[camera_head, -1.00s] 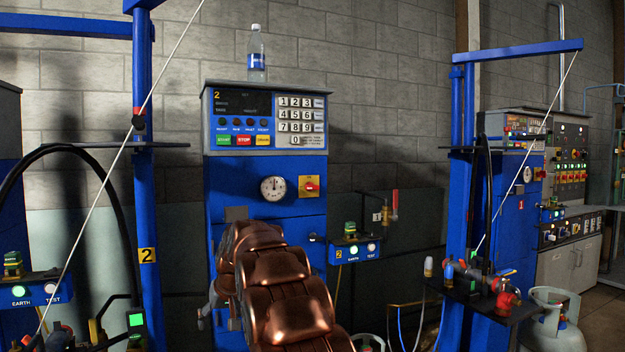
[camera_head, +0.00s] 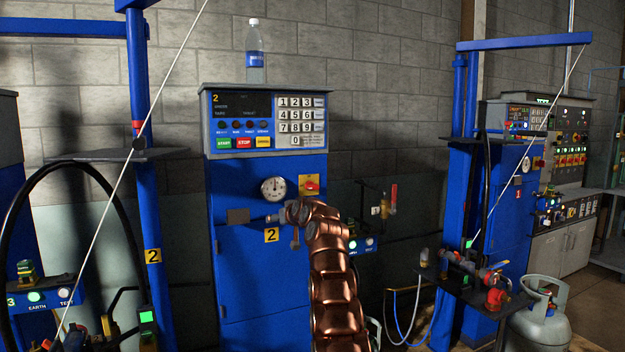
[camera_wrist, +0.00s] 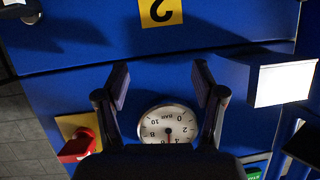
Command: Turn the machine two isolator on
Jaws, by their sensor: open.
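The machine two isolator (camera_head: 309,184) is a red rotary knob on a yellow plate, at the right of the blue machine two cabinet front (camera_head: 262,300). In the wrist view, which is upside down, the isolator (camera_wrist: 78,143) is at lower left, beside the round gauge (camera_wrist: 168,126). My gripper (camera_head: 284,217) is below the gauge and isolator, in front of the cabinet. In the wrist view my gripper (camera_wrist: 160,75) is open, with nothing between its fingers. It is apart from the knob. I cannot tell the knob's setting.
The keypad panel (camera_head: 265,120) is above, with a water bottle (camera_head: 255,50) on top. A red-handled valve (camera_head: 393,196) is to the right.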

